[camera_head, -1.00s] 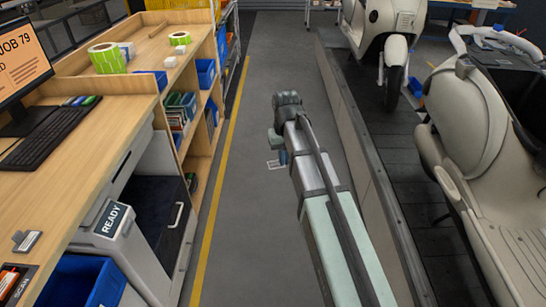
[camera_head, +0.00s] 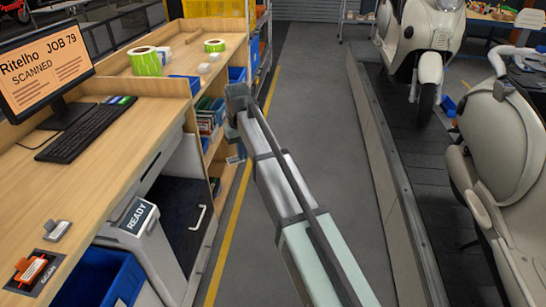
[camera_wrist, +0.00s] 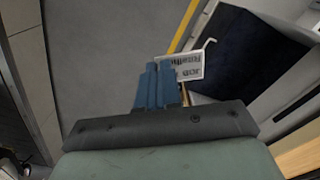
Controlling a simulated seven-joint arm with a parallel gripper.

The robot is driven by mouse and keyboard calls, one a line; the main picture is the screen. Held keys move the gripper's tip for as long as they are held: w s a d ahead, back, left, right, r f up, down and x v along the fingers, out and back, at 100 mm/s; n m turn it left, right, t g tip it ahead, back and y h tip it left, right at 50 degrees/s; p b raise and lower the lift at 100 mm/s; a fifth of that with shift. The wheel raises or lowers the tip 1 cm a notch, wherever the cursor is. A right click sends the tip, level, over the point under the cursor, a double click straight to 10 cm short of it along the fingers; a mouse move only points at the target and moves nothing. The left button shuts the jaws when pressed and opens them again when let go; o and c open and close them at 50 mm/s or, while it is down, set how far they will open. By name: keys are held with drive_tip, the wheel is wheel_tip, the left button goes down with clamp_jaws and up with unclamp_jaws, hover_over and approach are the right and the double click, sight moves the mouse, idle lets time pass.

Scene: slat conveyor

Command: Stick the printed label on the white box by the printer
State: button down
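My gripper (camera_wrist: 157,85) has blue fingers held close together, shut on the printed label (camera_wrist: 183,67), a white piece with dark print lines. The label shows just beyond the fingertips, over the floor and a dark panel. A grey-white machine with a READY display (camera_head: 138,216) stands under the desk at the left. Small white boxes (camera_head: 204,68) sit on the upper shelf near the label rolls; I cannot tell whether one is the task's box.
The wooden desk carries a monitor (camera_head: 45,68) reading JOB 79 SCANNED, a keyboard (camera_head: 86,131) and an orange item (camera_head: 31,268) at the scan spot. A blue bin (camera_head: 100,280) stands below. Cream scooters (camera_head: 500,150) stand on the conveyor at right. The grey aisle floor (camera_head: 318,130) is clear.

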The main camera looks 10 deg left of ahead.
drive_tip(key=s+a+r+n, duration=0.2)
drive_tip(key=s+a, duration=0.2)
drive_tip(key=a, duration=0.7)
drive_tip(key=s+a+r+n, duration=0.1)
drive_tip(key=s+a, duration=0.4)
drive_tip(key=a, duration=0.6)
drive_tip(key=s+a+r+n, duration=0.2)
drive_tip(key=s+a, duration=0.3)
drive_tip(key=a, duration=0.6)
drive_tip(key=shift+s+a+r+n, duration=0.15)
drive_tip(key=shift+a+r+n, duration=0.2)
drive_tip(key=shift+r, duration=0.45)
drive_tip(key=s+a+r+n, duration=0.3)
drive_tip(key=s+a+r, duration=0.1)
drive_tip(key=s+a, duration=1)
drive_tip(key=s+a+r+n, duration=0.2)
drive_tip(key=s+a+r, duration=0.1)
drive_tip(key=s+a, duration=1.05)
drive_tip(key=shift+s+d+f, duration=0.4)
drive_tip(key=shift+s+f, duration=0.05)
drive_tip(key=shift+f, duration=0.55)
drive_tip(key=shift+s+d+f, duration=0.4)
drive_tip(key=shift+d+f, duration=0.05)
drive_tip(key=shift+f, duration=0.5)
drive_tip(key=shift+s+d+f, duration=0.4)
drive_tip(key=shift+s+f, duration=0.05)
drive_tip(key=shift+f, duration=0.55)
drive_tip(key=shift+f, duration=0.55)
